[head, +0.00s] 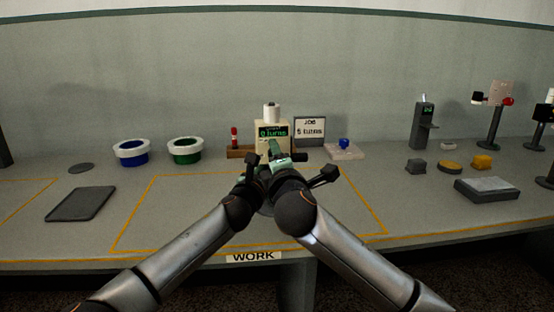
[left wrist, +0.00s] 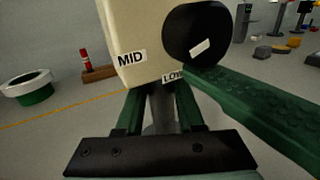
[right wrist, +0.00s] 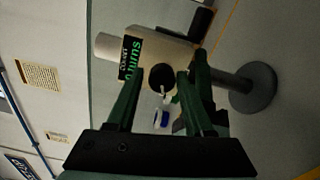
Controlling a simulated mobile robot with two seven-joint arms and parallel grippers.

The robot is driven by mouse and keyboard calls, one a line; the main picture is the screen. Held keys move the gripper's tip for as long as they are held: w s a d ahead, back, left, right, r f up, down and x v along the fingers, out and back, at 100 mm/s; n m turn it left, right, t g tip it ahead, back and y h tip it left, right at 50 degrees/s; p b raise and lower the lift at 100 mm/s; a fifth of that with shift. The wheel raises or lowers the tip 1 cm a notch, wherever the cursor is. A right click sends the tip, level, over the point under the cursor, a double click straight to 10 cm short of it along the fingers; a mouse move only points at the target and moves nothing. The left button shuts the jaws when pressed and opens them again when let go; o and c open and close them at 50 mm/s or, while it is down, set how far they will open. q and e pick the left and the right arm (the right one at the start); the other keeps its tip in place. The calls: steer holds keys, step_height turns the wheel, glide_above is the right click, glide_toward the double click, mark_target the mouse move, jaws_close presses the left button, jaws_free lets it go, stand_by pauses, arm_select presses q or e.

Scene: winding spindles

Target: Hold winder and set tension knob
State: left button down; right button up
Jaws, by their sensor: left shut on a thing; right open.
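The winder (head: 273,131) is a cream box with a white spool on top and a display reading "0 turns". It stands at the back middle, its lower part hidden by my grippers. In the left wrist view my left gripper (left wrist: 160,92) is shut on the winder's grey post (left wrist: 160,118), just below the box. The black tension knob (left wrist: 197,36) has a white mark, with the labels MID and LOW near it.
A sign (head: 310,130) reads "JOB 5 turns". Blue (head: 132,153) and green (head: 186,151) tubs stand to the left. A red item (head: 234,138) stands on a brown block. A blue-topped item (head: 344,144) sits at right. The yellow-outlined mat area is mostly clear.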

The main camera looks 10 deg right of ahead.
arm_select(q)
steer(key=shift+f, duration=0.4)
arm_select(e)
steer(key=s, duration=1.2)
steer(key=shift+d, duration=0.15)
arm_select(q)
steer(key=c, duration=0.8)
jaws_free()
steer(key=o, duration=0.4)
steer(key=shift+r, duration=0.2)
steer(key=shift+c, duration=0.2)
steer(key=shift+s+a+r, duration=0.1)
steer(key=shift+a, duration=0.05)
